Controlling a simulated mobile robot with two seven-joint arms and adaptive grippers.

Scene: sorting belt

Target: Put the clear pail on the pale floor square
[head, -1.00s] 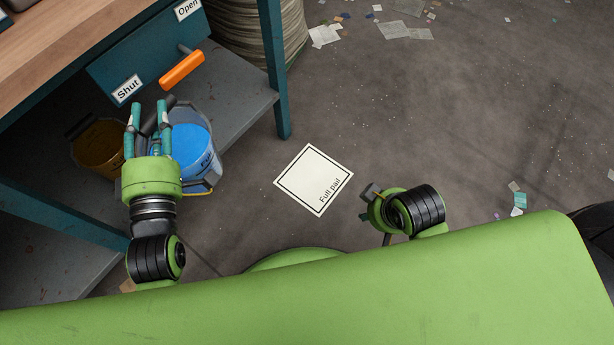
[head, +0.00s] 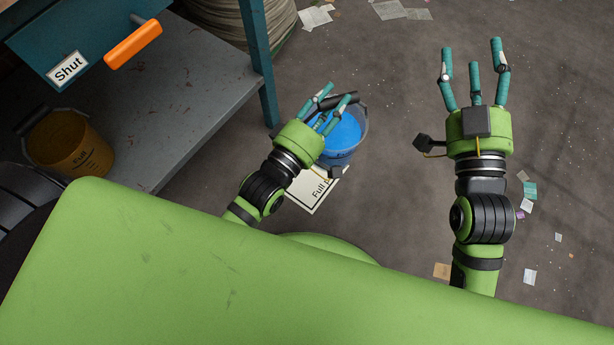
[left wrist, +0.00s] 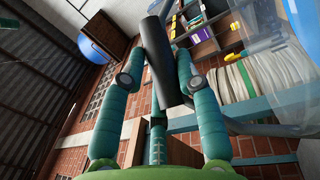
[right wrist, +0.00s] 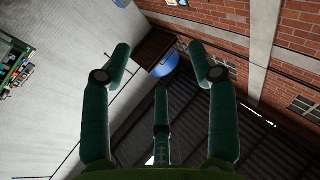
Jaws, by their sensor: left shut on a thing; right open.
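The clear pail (head: 347,154) holds blue contents and hangs upright away from the bench. My left gripper (head: 330,101) is shut on the pail's dark handle, which also shows between its fingers in the left wrist view (left wrist: 155,65). The pale floor square (head: 312,205), with black lettering, lies under the left gripper and pail. Its far part is hidden by them, and I cannot tell whether the pail touches it. My right gripper (head: 474,75) is open and empty, to the right of the pail; its spread fingers also show in the right wrist view (right wrist: 160,75).
An amber pail marked Full (head: 70,147) stands on the bench's grey lower shelf (head: 160,115) at left. The bench leg (head: 262,70) is close behind the left gripper. An orange drawer handle (head: 133,45) sticks out above. Paper scraps lie about; the floor at right is mostly clear.

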